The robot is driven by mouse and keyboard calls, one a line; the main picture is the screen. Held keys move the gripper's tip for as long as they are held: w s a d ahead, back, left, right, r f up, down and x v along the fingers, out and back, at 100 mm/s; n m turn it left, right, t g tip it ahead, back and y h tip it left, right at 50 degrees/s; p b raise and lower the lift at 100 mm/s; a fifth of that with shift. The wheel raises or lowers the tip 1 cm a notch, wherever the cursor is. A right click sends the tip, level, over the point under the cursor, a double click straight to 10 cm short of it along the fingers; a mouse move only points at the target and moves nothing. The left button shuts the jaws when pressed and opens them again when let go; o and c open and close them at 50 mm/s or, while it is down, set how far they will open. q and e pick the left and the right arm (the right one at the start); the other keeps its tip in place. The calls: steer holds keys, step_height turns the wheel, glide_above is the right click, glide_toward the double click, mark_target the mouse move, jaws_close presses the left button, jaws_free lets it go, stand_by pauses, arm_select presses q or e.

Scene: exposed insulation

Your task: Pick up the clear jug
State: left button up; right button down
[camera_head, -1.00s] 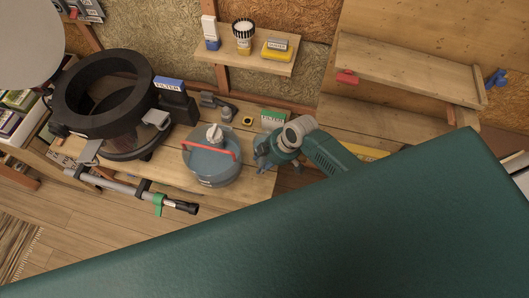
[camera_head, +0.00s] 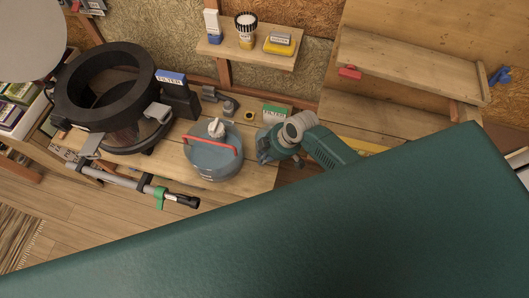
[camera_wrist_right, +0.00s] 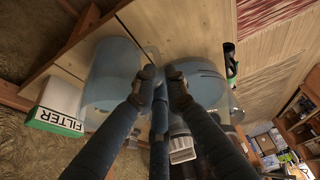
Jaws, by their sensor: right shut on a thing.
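A pale bluish, see-through body, which I take for the clear jug (camera_wrist_right: 108,78), shows in the right wrist view behind and left of my fingers. Another rounded bluish body (camera_wrist_right: 203,82) shows to their right; I cannot tell if both are one vessel. My right gripper (camera_head: 264,147) is shut, its dark blue fingers (camera_wrist_right: 161,88) close together at the see-through body; the exact contact is hidden. In the head view a blue-grey round container with a red handle (camera_head: 212,157) stands on the bench, just left of this gripper. My left gripper is out of view.
A green-and-white filter box (camera_head: 277,112) stands behind the gripper and also shows in the wrist view (camera_wrist_right: 58,108). A large black-rimmed drum (camera_head: 104,88) stands at the left, a grey pipe with a green clamp (camera_head: 133,184) in front. A shelf (camera_head: 250,60) is above.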

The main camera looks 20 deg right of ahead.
step_height(320, 180, up, 32)
steer(key=w+m+t+h, duration=0.1)
steer(key=w+m, duration=0.1)
steer(key=m, duration=0.2)
steer(key=s+d+r+m+t+h, duration=0.1)
steer(key=s+d+r+m+h, duration=0.1)
steer(key=d+r+m, duration=0.2)
step_height(320, 180, up, 4)
steer(key=m, duration=0.3)
steer(key=shift+s+d+r+h, duration=0.15)
steer(key=shift+s+d+h, duration=0.15)
steer(key=shift+d+h, duration=0.1)
